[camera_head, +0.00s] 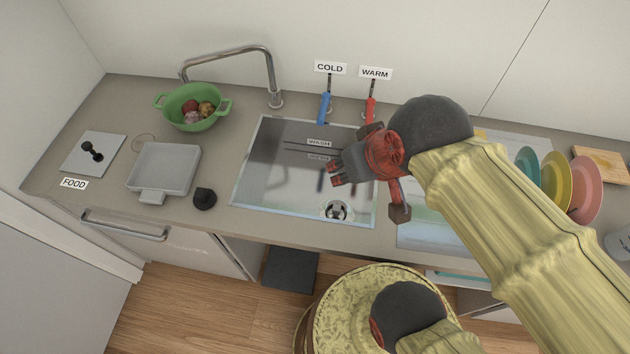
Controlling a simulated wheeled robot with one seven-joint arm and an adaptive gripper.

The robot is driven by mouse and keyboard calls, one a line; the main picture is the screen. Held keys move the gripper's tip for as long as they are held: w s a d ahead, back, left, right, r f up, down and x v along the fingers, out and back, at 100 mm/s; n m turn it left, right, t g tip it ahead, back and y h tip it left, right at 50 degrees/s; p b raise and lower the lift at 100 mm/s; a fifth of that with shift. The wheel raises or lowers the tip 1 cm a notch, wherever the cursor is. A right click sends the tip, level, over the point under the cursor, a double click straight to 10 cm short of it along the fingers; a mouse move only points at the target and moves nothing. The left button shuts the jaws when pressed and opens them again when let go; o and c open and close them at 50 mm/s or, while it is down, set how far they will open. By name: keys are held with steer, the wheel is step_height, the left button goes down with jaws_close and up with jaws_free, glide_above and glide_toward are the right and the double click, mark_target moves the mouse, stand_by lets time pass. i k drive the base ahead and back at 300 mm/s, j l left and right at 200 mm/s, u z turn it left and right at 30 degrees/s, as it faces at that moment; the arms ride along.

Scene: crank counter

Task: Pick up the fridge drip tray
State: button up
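The drip tray appears to be the shallow grey rectangular tray (163,170) lying flat on the counter left of the sink. It has a small tab at its front edge and looks empty. My gripper (338,168) is over the sink, to the right of the tray and well apart from it, with its fingers pointing left. No object shows in it. The fingers are small and dark against the sink, so I cannot tell whether they are open or shut.
A black knob-like object (204,198) stands just right of the tray. A green colander (192,107) with fruit sits behind it. The sink (290,180) has a faucet (272,75) behind. Coloured plates (556,180) stand right.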

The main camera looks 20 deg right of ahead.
mark_target(160, 169)
steer(key=i+j+z, duration=0.1)
steer(key=j+z, duration=0.35)
steer(key=j, duration=0.5)
steer(key=k+j+z, duration=0.1)
steer(key=j+z, duration=0.3)
steer(key=j, duration=0.55)
